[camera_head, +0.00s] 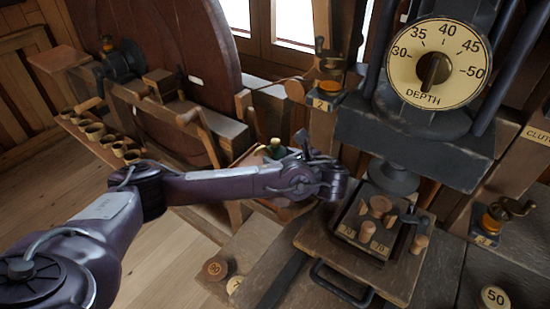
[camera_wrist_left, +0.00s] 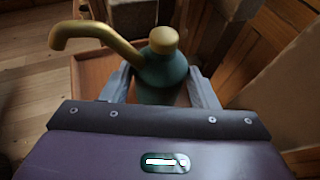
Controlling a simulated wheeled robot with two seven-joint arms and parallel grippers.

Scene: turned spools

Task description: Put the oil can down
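The oil can (camera_wrist_left: 165,78) has a dark green body, a brass cap and a long bent brass spout pointing left in the left wrist view. In the head view the oil can (camera_head: 272,150) shows partly behind my left forearm, left of the wrist. My left gripper (camera_wrist_left: 160,82) has one grey finger on each side of the can's body, and both appear to touch it. A brown tray (camera_wrist_left: 88,78) lies below and behind the can; whether the can's base touches it is hidden. My right gripper is not in view.
A machine with a depth dial (camera_head: 436,65) stands at the right. Below it, a dark tray (camera_head: 347,240) holds several wooden spools. A row of small cups (camera_head: 96,131) stands on a ledge at the left. A large wooden wheel rises behind my left arm.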

